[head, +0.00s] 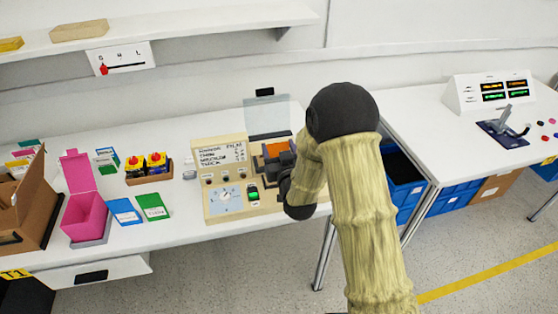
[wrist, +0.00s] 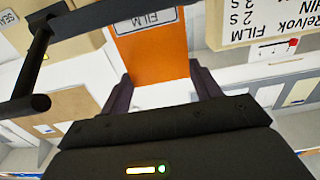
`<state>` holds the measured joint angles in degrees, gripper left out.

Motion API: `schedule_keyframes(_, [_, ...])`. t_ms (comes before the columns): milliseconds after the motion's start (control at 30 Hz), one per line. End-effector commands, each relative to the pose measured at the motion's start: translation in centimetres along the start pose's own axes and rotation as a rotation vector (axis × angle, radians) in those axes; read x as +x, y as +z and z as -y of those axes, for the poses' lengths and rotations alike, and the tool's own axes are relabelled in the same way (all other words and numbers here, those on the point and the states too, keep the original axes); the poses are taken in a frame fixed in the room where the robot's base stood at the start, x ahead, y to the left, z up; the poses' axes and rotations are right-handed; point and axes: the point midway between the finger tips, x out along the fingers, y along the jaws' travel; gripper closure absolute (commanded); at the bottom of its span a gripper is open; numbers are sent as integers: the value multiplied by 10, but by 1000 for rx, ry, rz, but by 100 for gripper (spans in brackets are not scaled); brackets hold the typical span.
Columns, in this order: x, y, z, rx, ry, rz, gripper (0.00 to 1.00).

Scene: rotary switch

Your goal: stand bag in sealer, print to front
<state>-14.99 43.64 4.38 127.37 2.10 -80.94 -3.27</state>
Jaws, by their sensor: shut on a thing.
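An orange bag (wrist: 152,62) with a white label reading "FILM" is between the two fingers of my gripper (wrist: 160,82) in the wrist view; the lettering is upside down there and the printed face shows to the wrist camera. In the head view the orange bag (head: 276,150) is at the right part of the beige sealer (head: 226,150), partly hidden by my dark gripper (head: 284,160). The sealer has a text panel, a dial and a green switch. A dark bar (wrist: 100,16) of it crosses the bag's top in the wrist view. Whether the bag's bottom rests on anything is hidden.
A clear upright panel (head: 268,115) stands behind the sealer. Left on the table are a pink box (head: 84,215), blue and green packets (head: 152,207), a tray with yellow and red switches (head: 148,168) and a cardboard box (head: 38,205). A second table (head: 440,140) is at right.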

Motion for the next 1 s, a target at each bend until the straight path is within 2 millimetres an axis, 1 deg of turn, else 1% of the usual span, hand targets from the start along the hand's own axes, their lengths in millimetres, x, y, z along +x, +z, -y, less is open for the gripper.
schedule_keyframes(100, [0, 6, 0, 0, 0, -1, 72])
schedule_keyframes(400, [1, 8, 0, 0, 0, -2, 72])
schedule_keyframes(467, [1, 12, 0, 0, 0, 0, 72])
schedule_keyframes(733, [0, 45, 0, 0, 0, 0, 72])
schedule_keyframes(833, [0, 49, 0, 0, 0, -1, 72])
schedule_keyframes(1000, [0, 49, 0, 0, 0, -2, 72])
